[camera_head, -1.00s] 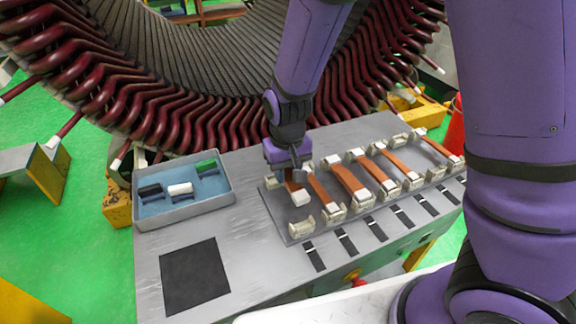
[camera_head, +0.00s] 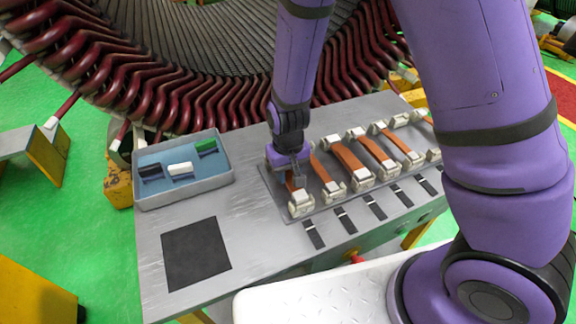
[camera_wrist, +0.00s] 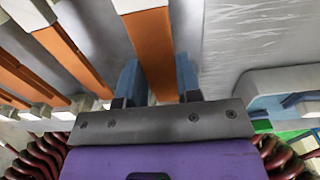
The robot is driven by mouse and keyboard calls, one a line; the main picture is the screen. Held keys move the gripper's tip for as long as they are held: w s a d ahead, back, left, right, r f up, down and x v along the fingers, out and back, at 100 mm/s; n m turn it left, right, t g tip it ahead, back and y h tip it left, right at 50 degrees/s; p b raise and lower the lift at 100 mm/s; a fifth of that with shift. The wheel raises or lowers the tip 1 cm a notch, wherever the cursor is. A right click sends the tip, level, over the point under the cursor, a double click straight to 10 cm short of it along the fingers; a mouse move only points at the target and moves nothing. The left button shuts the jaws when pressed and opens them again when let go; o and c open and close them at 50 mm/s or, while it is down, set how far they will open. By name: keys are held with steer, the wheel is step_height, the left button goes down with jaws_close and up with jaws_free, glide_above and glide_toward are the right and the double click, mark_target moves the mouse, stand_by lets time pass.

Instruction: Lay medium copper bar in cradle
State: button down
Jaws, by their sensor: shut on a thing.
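My gripper (camera_head: 296,180) is shut on a copper bar with white ends, at the left end of the cradle plate (camera_head: 276,191). In the wrist view the bar's orange middle (camera_wrist: 153,45) runs between the two fingers (camera_wrist: 158,80). Its near white end (camera_head: 300,197) is at the leftmost front cradle (camera_head: 302,210), which it largely covers. I cannot tell whether the bar fully rests there. Its far end is hidden behind my gripper. Several other copper bars (camera_head: 347,157) lie side by side in cradles to the right.
A blue-grey tray (camera_head: 190,197) with black, white and green pieces stands left on the grey table (camera_head: 258,240). A dark square mat (camera_head: 196,255) lies in front of it. Dark marked strips (camera_head: 345,218) line the plate's front. The stator's red coils (camera_head: 150,100) rise behind the table.

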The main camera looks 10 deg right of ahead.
mark_target(288, 174)
steer(key=shift+f, duration=0.3)
steer(key=c, duration=0.7)
jaws_free()
steer(key=shift+c, duration=0.2)
step_height(288, 174, up, 11)
